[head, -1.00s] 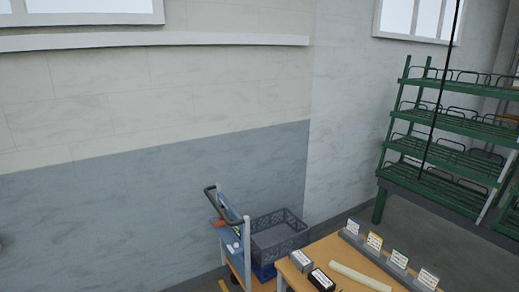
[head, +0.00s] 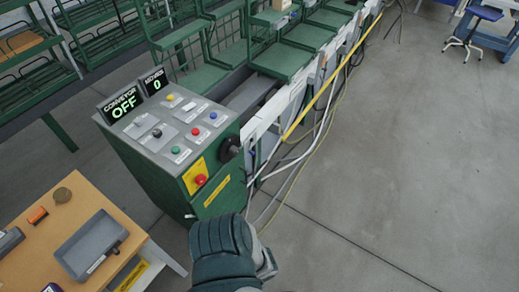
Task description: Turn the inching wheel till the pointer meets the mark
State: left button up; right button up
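A green control console (head: 150,180) stands left of centre in the head view. A black round knob or wheel (head: 230,150) sits on its right side; I cannot tell whether it is the inching wheel. No pointer or mark can be made out. One display (head: 122,105) reads CONVEYOR OFF, and a smaller display (head: 155,82) beside it shows 0. Neither gripper's fingers are in view. A dark padded part of my own body shows at the bottom centre, in front of the console.
A wooden table (head: 100,207) with a grey tray (head: 90,245) stands at lower left. A green conveyor line (head: 285,60) runs back from the console, with cables (head: 298,160) along its right side. Green racks (head: 95,50) stand behind. The grey floor at right is open.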

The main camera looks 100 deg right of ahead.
aim_at(229, 149)
jog(key=z, duration=3.05)
